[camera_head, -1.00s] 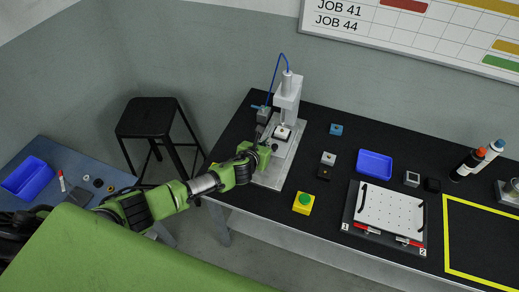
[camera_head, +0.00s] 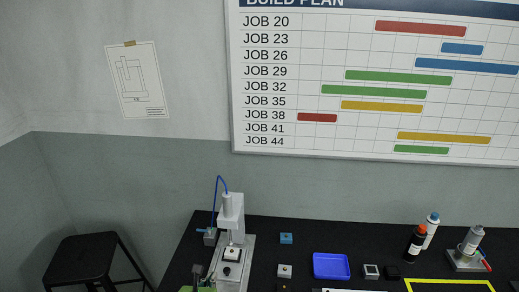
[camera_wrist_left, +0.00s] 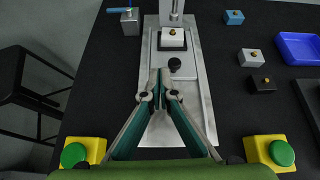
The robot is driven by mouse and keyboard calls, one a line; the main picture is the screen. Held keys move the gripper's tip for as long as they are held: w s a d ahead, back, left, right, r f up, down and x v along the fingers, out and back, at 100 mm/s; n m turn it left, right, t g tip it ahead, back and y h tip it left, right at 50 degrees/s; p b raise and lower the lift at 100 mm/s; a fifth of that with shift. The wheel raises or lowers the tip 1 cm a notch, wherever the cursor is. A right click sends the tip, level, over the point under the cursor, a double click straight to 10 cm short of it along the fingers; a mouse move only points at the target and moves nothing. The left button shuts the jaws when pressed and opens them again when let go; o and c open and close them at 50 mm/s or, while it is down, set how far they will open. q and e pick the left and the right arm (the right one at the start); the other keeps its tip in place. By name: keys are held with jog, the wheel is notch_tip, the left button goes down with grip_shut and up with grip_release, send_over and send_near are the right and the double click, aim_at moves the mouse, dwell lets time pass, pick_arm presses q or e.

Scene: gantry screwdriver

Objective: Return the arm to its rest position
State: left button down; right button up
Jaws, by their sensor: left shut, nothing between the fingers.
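My left gripper (camera_head: 197,272) shows at the bottom edge of the head view, just left of the gantry screwdriver's base, with most of the arm out of frame. In the left wrist view its fingers (camera_wrist_left: 160,78) meet at the tips, shut and empty, over the grey base plate. The gantry screwdriver (camera_head: 231,210) stands upright on the black table with a blue hose. A white block (camera_wrist_left: 172,40) sits under its spindle, with a black knob (camera_wrist_left: 175,64) in front, close to the fingertips in the picture. My right gripper is not in view.
Two yellow boxes with green buttons, left (camera_wrist_left: 80,152) and right (camera_wrist_left: 270,152), flank the base. Small blue (camera_wrist_left: 234,17), white (camera_wrist_left: 251,57) and black (camera_wrist_left: 263,84) blocks and a blue tray (camera_head: 331,266) are to the right. A black stool (camera_head: 85,262) stands left.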

pick_arm(q)
jog(key=s+d+n+g, duration=0.3)
jog(key=s+d+n, duration=0.1)
jog(key=s+n, duration=1.1)
jog(key=s+a+r+n+g, duration=0.2)
jog(key=s+n+g, duration=0.1)
jog(key=s+n, duration=0.6)
jog(key=s+a+r+n+g, duration=0.1)
jog(key=s+a+n+g, duration=0.15)
jog(key=s+n, duration=0.65)
notch_tip(320, 180, down, 29)
jog(key=s+g+b, duration=0.1)
jog(key=s+b, duration=0.1)
jog(key=s, duration=0.1)
jog(key=s+a+f+g+b, duration=0.1)
jog(key=s+a+f, duration=0.2)
jog(key=s+f, duration=1.3)
jog(key=shift+s+a+f+b, duration=0.25)
jog(key=shift+f+b, duration=0.1)
jog(key=shift+f, duration=0.1)
